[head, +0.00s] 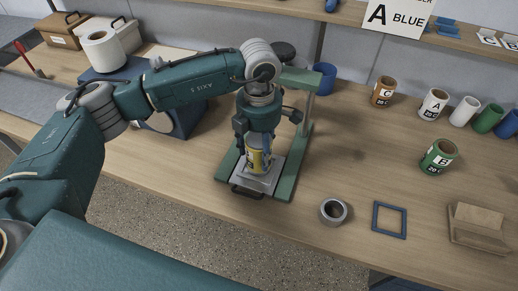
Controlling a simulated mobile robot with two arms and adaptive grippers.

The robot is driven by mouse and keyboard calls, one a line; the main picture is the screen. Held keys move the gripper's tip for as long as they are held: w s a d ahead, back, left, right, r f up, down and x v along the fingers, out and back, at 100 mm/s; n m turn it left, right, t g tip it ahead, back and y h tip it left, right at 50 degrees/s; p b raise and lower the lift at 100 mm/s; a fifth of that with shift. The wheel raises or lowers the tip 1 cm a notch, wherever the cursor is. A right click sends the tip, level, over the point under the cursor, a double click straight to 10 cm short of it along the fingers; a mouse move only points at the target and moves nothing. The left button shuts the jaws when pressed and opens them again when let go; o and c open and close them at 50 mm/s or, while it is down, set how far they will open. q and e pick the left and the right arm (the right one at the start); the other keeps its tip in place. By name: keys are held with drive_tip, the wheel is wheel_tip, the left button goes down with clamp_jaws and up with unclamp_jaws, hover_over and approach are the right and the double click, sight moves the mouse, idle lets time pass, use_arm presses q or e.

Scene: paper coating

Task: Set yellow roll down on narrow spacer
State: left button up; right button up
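The yellow roll (257,163), with a pale label, is upright over a light metal plate (270,181) in the green stand (293,168). My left gripper (257,147) points down from above, with its fingers closed around the roll's upper part. The fingers hide the roll's top. I cannot tell whether its bottom touches the plate or hangs just above it. No part is clearly marked as the narrow spacer; anything directly under the roll is hidden. My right gripper is not in view.
A grey ring (333,211), a blue square frame (389,220) and a cardboard holder (478,228) lie to the right. A green B roll (439,156) and several other rolls stand behind them. A blue cup (324,77) stands behind the stand.

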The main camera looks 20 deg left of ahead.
use_arm(q)
drive_tip(key=shift+o, duration=1)
